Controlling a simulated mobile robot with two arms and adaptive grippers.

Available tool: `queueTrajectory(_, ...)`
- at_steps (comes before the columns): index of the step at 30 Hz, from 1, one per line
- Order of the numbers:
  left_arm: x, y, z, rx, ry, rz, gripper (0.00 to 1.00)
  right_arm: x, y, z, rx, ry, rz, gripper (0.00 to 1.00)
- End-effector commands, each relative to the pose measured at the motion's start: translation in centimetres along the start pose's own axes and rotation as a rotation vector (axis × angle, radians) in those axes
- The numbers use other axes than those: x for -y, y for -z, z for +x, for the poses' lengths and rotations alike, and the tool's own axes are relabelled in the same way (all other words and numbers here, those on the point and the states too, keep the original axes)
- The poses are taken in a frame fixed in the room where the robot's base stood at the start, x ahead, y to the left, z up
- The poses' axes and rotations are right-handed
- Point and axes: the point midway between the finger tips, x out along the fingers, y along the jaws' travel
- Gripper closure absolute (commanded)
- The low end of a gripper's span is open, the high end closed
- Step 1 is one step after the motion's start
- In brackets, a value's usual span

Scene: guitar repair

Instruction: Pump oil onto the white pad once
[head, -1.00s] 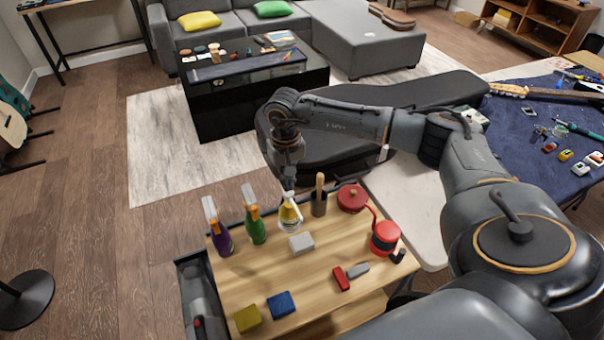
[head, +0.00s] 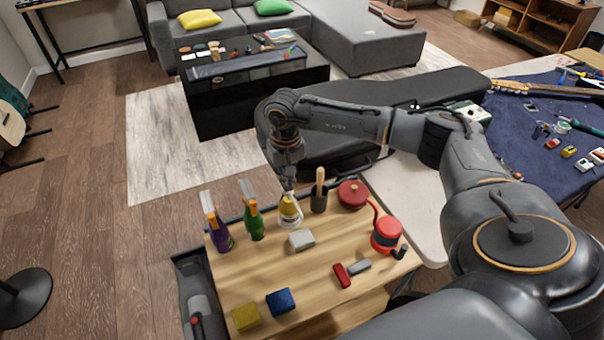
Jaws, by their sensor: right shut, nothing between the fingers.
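A bottle with yellow contents (head: 289,211) stands near the back edge of the wooden cart top (head: 240,281). My right gripper (head: 288,193) is shut and points down at the top of this bottle, hiding its upper part. I cannot tell whether the fingers touch it. A whitish-grey pad (head: 301,240) lies on the wood just in front of the bottle. My left gripper is not in view.
A purple bottle (head: 220,234) and a green bottle (head: 254,222) stand to the left. A dark cup with a wooden handle (head: 319,196), a red round pot (head: 352,194) and a red can (head: 386,234) stand to the right. Blue (head: 281,302) and yellow (head: 246,316) blocks lie in front.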

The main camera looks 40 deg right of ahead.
Motion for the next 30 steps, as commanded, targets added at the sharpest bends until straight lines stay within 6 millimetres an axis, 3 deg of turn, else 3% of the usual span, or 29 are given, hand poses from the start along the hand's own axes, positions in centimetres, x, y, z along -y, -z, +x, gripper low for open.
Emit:
queueTrajectory(9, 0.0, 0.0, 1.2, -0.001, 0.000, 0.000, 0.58, 0.0, -0.1, 1.4, 0.002, -0.001, 0.000, 1.00)
queueTrajectory(17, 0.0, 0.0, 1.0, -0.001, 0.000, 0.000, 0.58, 0.0, -0.1, 1.3, 0.004, -0.002, 0.000, 1.00)
queueTrajectory(30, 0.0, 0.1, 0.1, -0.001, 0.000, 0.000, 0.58, 0.0, -0.1, -1.1, 0.003, -0.001, -0.001, 1.00)
